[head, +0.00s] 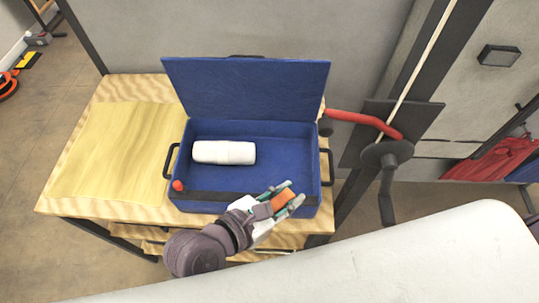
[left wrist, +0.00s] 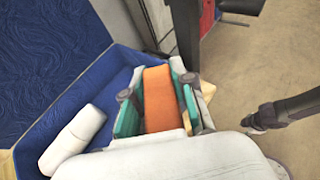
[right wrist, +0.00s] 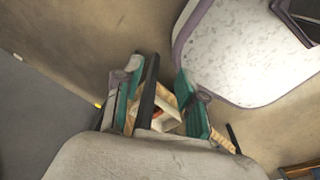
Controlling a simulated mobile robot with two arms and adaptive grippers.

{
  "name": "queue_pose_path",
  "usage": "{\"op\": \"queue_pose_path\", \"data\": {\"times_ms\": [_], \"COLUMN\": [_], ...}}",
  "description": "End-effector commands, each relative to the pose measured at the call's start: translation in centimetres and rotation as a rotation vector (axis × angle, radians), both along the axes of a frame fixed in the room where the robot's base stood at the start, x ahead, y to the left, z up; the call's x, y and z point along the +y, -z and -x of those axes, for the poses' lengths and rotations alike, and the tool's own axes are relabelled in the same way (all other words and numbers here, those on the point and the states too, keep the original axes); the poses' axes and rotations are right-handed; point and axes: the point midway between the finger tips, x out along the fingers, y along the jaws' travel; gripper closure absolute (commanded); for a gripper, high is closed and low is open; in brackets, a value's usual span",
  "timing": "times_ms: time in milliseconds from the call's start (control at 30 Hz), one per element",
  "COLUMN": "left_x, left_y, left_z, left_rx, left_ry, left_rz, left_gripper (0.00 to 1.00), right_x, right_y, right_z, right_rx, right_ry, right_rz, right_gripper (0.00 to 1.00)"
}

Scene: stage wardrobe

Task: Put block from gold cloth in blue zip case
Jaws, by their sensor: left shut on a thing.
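The open blue zip case (head: 255,88) stands on a wooden table, its lid raised at the back. It also shows in the left wrist view (left wrist: 60,50). My left gripper (head: 284,196) is shut on an orange block (head: 283,200), which shows between the fingers in the left wrist view (left wrist: 158,100). In the head view they overlap the case's front right part; the height above it is hard to tell. The gold cloth (head: 115,145) lies flat and bare left of the case. My right gripper (right wrist: 158,95) is open, with nothing visibly held, in the right wrist view.
A white roll (head: 223,152) lies inside the case at the left; the case's right side is clear. A small red piece (head: 178,185) sits at the front left corner. A red bar (head: 360,123) and dark post stand close on the right.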

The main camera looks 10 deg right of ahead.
Motion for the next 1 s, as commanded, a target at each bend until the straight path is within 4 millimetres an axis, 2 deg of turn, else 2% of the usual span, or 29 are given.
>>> {"op": "queue_pose_path", "data": {"times_ms": [67, 167, 433, 700, 900, 1000], "left_x": [-0.2, -0.7, -2.6, -4.5, -5.6, -5.6], "left_y": [-0.2, -0.3, -0.4, -0.3, -0.2, 2.2], "left_z": [-0.2, -1.4, -8.3, -14.9, -18.9, -18.8], "left_rx": [0.0, -0.003, -0.003, -0.002, -0.001, 0.006], "left_ry": [-0.001, -0.001, 0.001, 0.0, 0.0, 0.0], "left_rz": [-0.001, -0.002, -0.004, -0.003, -0.003, -0.007], "left_gripper": [1.0, 1.0, 1.0, 1.0, 1.0, 1.0], "right_x": [0.1, 0.9, 3.4, 2.0, 1.2, 1.3], "right_y": [-0.1, -0.3, -1.5, -2.4, -2.9, -2.8], "right_z": [0.2, 0.7, 2.7, 1.5, 1.1, 1.2], "right_rx": [0.004, 0.011, 0.04, 0.024, 0.017, 0.017], "right_ry": [0.0, 0.0, -0.006, -0.004, 0.001, 0.001], "right_rz": [-0.001, -0.011, -0.04, -0.023, -0.015, -0.015], "right_gripper": [0.6, 0.6, 0.6, 0.6, 0.6, 0.6]}}
